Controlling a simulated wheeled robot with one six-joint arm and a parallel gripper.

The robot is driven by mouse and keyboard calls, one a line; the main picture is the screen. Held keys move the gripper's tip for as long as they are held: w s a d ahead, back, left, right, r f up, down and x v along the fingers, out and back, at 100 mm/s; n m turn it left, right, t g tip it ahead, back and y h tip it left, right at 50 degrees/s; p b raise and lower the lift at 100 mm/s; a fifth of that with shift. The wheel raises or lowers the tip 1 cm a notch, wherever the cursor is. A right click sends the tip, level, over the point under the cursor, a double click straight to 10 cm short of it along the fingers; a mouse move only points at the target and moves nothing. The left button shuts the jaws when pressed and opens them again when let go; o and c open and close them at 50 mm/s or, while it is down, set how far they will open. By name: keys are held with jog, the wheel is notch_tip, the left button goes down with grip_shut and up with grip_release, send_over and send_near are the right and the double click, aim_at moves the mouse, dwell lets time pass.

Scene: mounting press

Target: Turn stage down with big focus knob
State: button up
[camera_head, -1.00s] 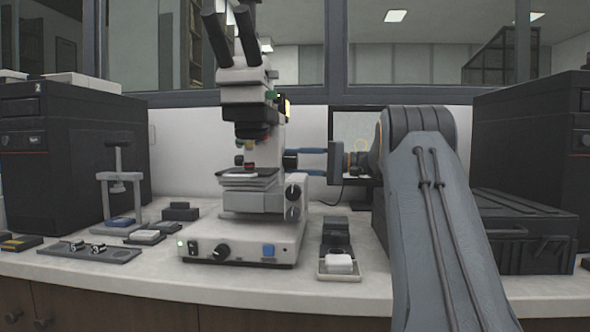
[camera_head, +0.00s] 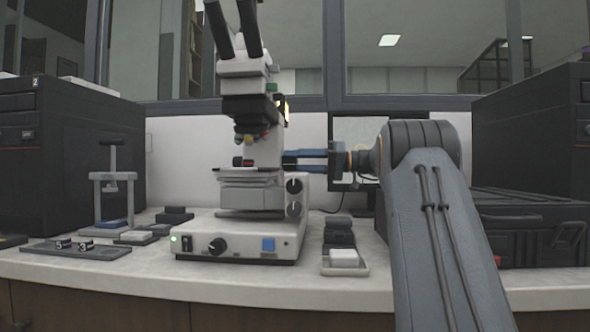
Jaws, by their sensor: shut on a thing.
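The white and dark microscope (camera_head: 240,200) stands upright on the bench. Its flat stage (camera_head: 250,174) sits below the objectives (camera_head: 247,139), seen nearly edge-on. My gripper (camera_head: 287,158) reaches in from the right, its two blue fingers level and close together against the right side of the microscope's column. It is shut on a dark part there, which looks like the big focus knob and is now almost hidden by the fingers. Two dark round dials, an upper one (camera_head: 293,186) and a lower one (camera_head: 294,209), show below the fingers, apart from them.
My arm fills the right foreground. A tray with a white block (camera_head: 344,258) lies right of the microscope base. A small stand (camera_head: 113,190) and a slotted plate (camera_head: 76,251) are at left. Large dark cabinets (camera_head: 71,155) flank the bench, with a dark case (camera_head: 530,229) at right.

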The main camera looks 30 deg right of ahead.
jog(key=shift+f+n, duration=0.1)
jog(key=shift+n, duration=0.2)
dwell(0.4)
jog(key=o, duration=1.1)
notch_tip(320, 180, up, 10)
jog(key=p, duration=0.2)
jog(key=shift+p, duration=0.4)
jog(key=shift+c, duration=0.3)
